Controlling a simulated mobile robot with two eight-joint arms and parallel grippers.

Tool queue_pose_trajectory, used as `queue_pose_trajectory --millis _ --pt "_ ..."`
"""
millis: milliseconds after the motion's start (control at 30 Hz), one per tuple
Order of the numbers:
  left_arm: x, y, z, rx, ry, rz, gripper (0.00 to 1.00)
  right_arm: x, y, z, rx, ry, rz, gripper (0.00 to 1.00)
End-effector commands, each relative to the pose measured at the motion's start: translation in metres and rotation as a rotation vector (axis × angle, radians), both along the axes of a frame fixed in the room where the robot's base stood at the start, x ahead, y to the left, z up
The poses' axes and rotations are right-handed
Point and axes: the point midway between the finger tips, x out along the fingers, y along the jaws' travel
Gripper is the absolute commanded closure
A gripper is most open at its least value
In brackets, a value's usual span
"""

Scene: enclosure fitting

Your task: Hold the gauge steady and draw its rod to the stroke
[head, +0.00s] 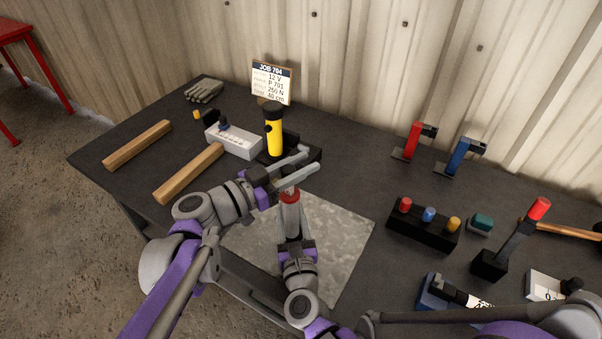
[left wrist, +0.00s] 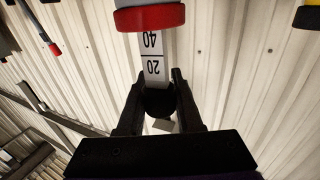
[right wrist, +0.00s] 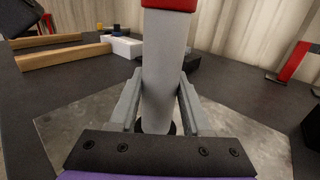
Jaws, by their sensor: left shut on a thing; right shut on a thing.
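The gauge has a grey cylindrical body (head: 290,217) with a red collar (head: 289,196), held roughly upright over the metal plate. My right gripper (right wrist: 158,108) is shut around the body below the collar. My left gripper (left wrist: 160,98) is shut on the black knob (left wrist: 159,103) at the rod's end. In the head view the left fingers hide the knob.
A job card (head: 271,82) stands at the back; its small print is hard to read. A yellow and black torch-like item (head: 274,135) stands close behind my left gripper. Wooden bars (head: 189,173) lie left. A block with coloured knobs (head: 422,226) sits right. The plate (head: 340,232) is clear.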

Motion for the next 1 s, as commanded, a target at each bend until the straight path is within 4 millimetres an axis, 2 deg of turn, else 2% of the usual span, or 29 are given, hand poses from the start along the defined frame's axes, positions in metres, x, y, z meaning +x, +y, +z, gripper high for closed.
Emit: queue_pose_trajectory --millis 267,300,467,800,1000 --pt "0.0 0.0 0.003 -0.001 -0.001 0.001 1.0 0.0 0.0 0.0 0.001 0.0 0.0 1.0" --pt "0.0 0.0 0.003 -0.001 -0.001 0.001 0.64 0.0 0.0 0.0 0.001 0.0 0.0 1.0" --pt "0.0 0.0 0.002 -0.001 -0.001 0.001 0.35 0.0 0.0 0.0 0.001 0.0 0.0 1.0" --pt "-0.001 0.002 0.002 -0.001 -0.001 0.001 0.34 0.0 0.0 0.0 0.0 0.0 0.0 1.0" --pt "-0.015 0.026 0.002 0.0 0.0 0.006 0.34 0.0 0.0 0.0 0.0 0.0 0.0 1.0"
